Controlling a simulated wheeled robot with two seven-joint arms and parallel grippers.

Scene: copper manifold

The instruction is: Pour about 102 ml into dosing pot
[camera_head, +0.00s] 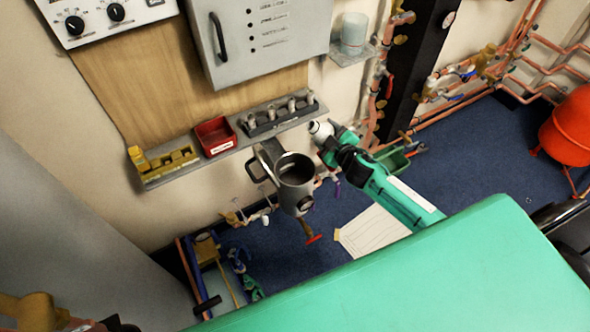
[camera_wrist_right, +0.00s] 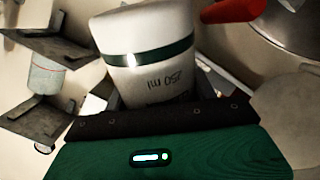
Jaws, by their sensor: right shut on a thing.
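A white jug with a dark green band and "250 ml" lettering (camera_wrist_right: 150,75) is held in my right gripper (camera_wrist_right: 160,103). In the head view, the white jug (camera_head: 320,130) shows at the end of my green arm, to the upper right of the metal dosing pot (camera_head: 293,197). It looks tilted and apart from the pot. The pot is an open steel cylinder with a dark inside, mounted at the wall. A curved steel part (camera_wrist_right: 290,30) at the wrist view's top right may be its rim. The jug's contents and any liquid level are hidden.
A translucent container (camera_head: 353,33) stands on a small wall shelf. A long ledge holds a red bin (camera_head: 215,136), yellow parts (camera_head: 162,160) and a grey rack (camera_head: 278,117). Copper pipes and valves run along the wall. A red vessel (camera_head: 570,128) stands at the right.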

